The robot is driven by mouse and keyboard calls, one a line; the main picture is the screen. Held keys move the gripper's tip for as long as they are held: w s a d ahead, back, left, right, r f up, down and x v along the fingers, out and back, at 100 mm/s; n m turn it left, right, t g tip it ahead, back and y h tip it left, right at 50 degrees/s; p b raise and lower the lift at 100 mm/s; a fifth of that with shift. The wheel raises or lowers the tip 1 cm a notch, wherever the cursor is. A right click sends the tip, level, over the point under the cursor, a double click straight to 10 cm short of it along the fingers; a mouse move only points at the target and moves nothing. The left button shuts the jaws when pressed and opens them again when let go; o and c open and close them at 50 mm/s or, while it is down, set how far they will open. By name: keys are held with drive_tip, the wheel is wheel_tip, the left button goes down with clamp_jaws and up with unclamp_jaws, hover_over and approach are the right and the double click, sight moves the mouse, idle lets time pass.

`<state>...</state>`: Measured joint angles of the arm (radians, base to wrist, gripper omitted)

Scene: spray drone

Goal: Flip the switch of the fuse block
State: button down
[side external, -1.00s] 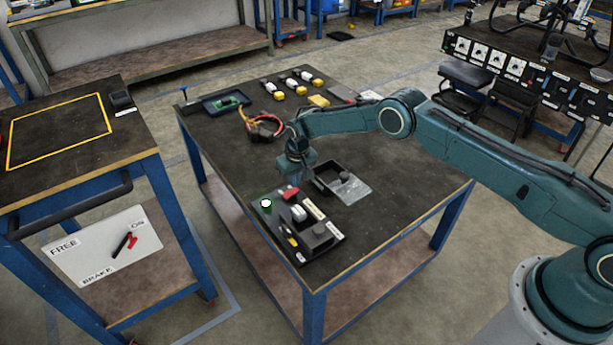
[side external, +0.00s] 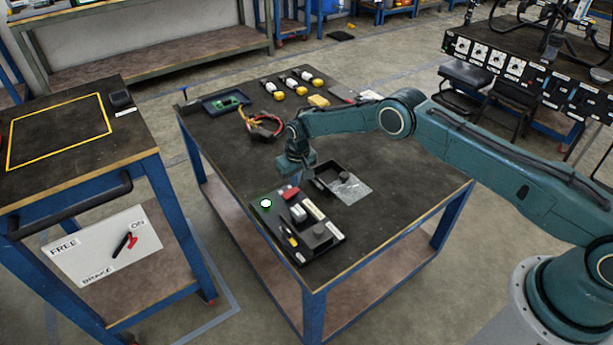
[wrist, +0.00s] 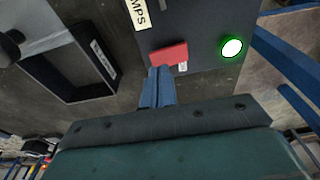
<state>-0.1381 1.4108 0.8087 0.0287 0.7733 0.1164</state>
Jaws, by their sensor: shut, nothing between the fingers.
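The fuse block (side external: 325,238) is a dark panel at the near left edge of the middle table. It carries a red switch (side external: 289,193), a round lamp (side external: 266,203) that glows white with a green rim, and a white part (side external: 299,213). In the wrist view the red switch (wrist: 168,54) is just beyond my blue fingertips (wrist: 159,72), and the lamp (wrist: 231,48) is to its right. My gripper is shut and empty, its tips close to the switch's near edge. I cannot tell whether they touch it. In the side view my gripper's tips are hard to make out.
An open dark box (side external: 327,183) and a clear bag (side external: 350,188) lie right beside the block. Coiled wires (side external: 263,127), a tray with a green board (side external: 226,103) and several small yellow-and-white parts lie farther back. The table's right part is clear.

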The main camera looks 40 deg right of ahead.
sight(295, 190)
drive_tip(key=shift+f, duration=0.9)
idle(1.4)
drive_tip(key=shift+r, duration=3.5)
